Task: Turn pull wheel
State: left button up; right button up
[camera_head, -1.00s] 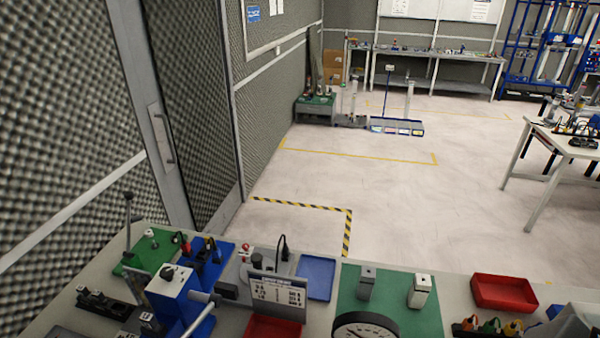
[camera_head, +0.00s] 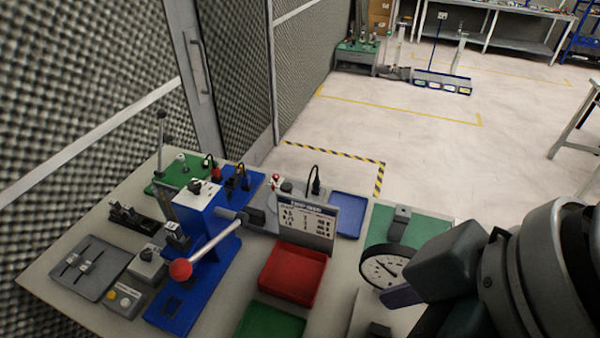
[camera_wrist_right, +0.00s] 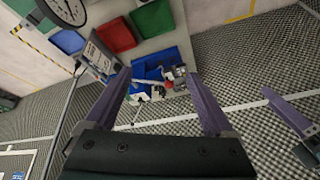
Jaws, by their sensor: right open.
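No part is plainly marked as a pull wheel. A blue press (camera_head: 203,245) on the bench has a grey lever (camera_head: 218,239) ending in a red ball knob (camera_head: 181,269). A round white dial gauge (camera_head: 384,270) stands to its right. My right gripper (camera_wrist_right: 157,72) is open and empty; in its wrist view the press (camera_wrist_right: 150,70) shows beyond the fingers. In the head view my right arm comes in at the lower right, partly covering the gauge. A purple finger at the right of the wrist view looks like my left gripper's; its jaw state is unclear.
A red tray (camera_head: 293,274), a green tray (camera_head: 270,321) and a blue tray (camera_head: 347,214) lie on the bench. A sign plate (camera_head: 307,221) stands behind the red tray. Open floor (camera_head: 390,125) lies beyond the bench.

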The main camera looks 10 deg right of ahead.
jog(key=w+a+f+n+g+b, duration=0.1)
jog(key=a+f+n+b, duration=0.2)
jog(key=f+b, duration=0.3)
jog(key=w+a+f+n+g+y+b, duration=0.1)
jog(key=a+f+n+b, duration=0.15)
jog(key=f+b, duration=0.35)
jog(key=w+a+f+n+b, duration=0.1)
jog(key=a+f+n+b, duration=0.15)
jog(key=f+b, duration=0.4)
jog(key=w+d+f+n+h+b, duration=0.1)
jog(key=d+f+b, duration=0.1)
jog(key=f+b, duration=0.3)
jog(key=w+d+f+n+g+h+b, duration=0.1)
jog(key=f+b, duration=0.4)
jog(key=f, duration=0.5)
jog(key=w+d+f+n+h+b, duration=0.2)
jog(key=d+f+b, duration=0.2)
jog(key=f, duration=0.3)
jog(key=shift+w+d+f+g+b, duration=0.15)
jog(key=shift+f+g+b, duration=0.2)
jog(key=shift+b, duration=0.45)
pick_arm(q)
notch_tip(320, 180, down, 38)
jog(key=shift+r, duration=0.15)
jog(key=shift+a, duration=0.1)
